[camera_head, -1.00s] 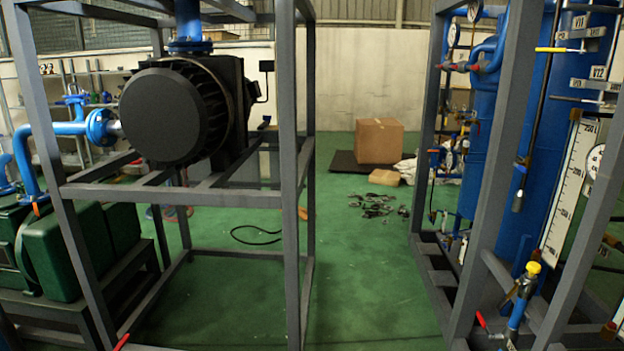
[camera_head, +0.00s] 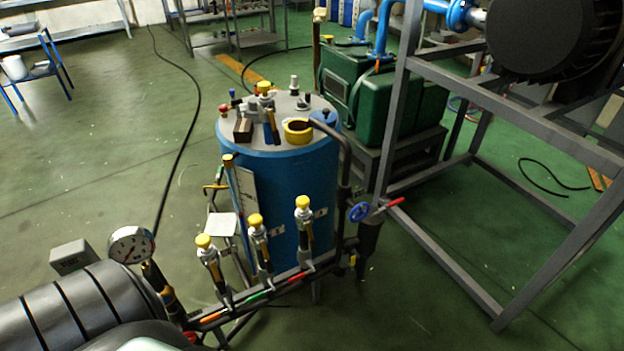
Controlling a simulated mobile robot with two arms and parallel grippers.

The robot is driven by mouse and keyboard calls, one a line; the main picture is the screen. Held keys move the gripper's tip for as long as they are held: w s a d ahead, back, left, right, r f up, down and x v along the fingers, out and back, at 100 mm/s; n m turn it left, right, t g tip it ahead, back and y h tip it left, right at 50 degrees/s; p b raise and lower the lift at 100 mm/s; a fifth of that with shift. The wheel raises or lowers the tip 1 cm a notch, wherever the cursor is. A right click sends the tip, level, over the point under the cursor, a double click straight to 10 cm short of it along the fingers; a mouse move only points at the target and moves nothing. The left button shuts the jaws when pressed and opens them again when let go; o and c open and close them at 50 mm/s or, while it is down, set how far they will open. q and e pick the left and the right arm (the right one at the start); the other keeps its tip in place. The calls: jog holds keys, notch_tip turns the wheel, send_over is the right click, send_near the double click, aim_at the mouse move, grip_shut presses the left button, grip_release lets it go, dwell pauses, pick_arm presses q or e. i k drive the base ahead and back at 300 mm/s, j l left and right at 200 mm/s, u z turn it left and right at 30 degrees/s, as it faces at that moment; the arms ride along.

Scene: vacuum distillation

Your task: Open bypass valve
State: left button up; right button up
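No valve in view carries a readable label, so I cannot tell which one is the bypass valve. A valve with a blue handwheel (camera_head: 359,212) sits on dark piping right of a blue tank (camera_head: 285,190). A red lever (camera_head: 396,202) sticks out beside the handwheel. Several yellow-capped valves stand in a slanted row in front of the tank, among them a left one (camera_head: 203,241), a middle one (camera_head: 255,220) and a right one (camera_head: 302,202). Neither of my grippers is in view.
A pressure gauge (camera_head: 131,245) rises by a black ribbed cylinder (camera_head: 80,312) at lower left. Green machinery (camera_head: 388,110) and a grey frame (camera_head: 450,263) stand right of the tank. A black cable (camera_head: 187,135) crosses open green floor on the left.

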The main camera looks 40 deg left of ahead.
aim_at(357, 209)
jog(key=k+j+u, duration=0.1)
jog(key=u, duration=0.65)
